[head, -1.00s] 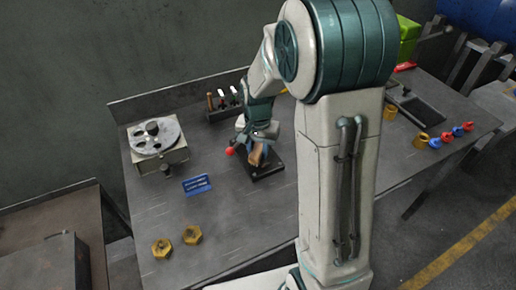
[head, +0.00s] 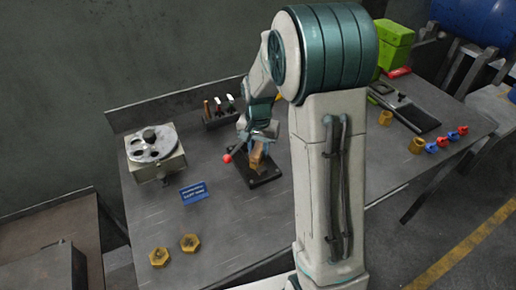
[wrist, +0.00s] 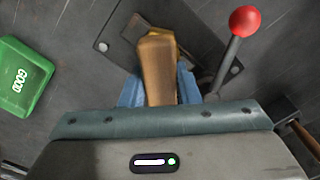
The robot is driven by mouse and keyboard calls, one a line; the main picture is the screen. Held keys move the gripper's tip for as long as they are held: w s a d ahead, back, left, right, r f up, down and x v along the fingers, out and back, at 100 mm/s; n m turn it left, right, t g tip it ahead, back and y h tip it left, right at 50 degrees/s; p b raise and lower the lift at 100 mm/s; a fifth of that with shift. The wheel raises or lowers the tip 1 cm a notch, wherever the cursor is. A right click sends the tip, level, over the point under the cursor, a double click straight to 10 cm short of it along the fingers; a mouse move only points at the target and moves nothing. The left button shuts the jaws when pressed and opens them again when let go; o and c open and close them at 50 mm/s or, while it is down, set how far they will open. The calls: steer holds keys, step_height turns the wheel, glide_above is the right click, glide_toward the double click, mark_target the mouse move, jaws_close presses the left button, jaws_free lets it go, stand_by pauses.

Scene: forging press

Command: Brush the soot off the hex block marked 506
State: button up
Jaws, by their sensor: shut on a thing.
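My gripper (wrist: 158,92) has blue fingers and is shut on a brown wooden brush (wrist: 157,62), probably by its handle. In the head view my gripper (head: 258,146) is over a black fixture plate (head: 266,179) with a red-ball lever (head: 227,157). The plate (wrist: 112,32) and red ball (wrist: 244,21) also show in the wrist view. A gold edge, probably a hex block (wrist: 182,47), shows just past the brush, mostly hidden by it. I cannot read its mark or tell whether the brush touches it. Two gold hex blocks (head: 159,257) (head: 190,242) lie at the front left.
A dial device (head: 155,160) stands at the left, a blue sign (head: 194,191) before it. A tool rack (head: 221,118) is behind the plate. A green GOOD piece (wrist: 22,78) lies beside the fixture. Small red, blue and brass parts (head: 441,141) sit at the right.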

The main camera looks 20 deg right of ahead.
mark_target(255, 156)
steer(key=shift+s+a+f, duration=0.1)
steer(key=shift+s+a, duration=0.4)
steer(key=shift+s, duration=0.3)
steer(key=shift+s+a, duration=0.45)
steer(key=shift+s, duration=0.35)
steer(key=shift+w+d, duration=0.5)
steer(key=shift+w, duration=0.35)
steer(key=shift+w+d, duration=0.5)
steer(key=shift+w, duration=0.3)
steer(key=shift+s+a, duration=0.5)
steer(key=shift+s, duration=0.3)
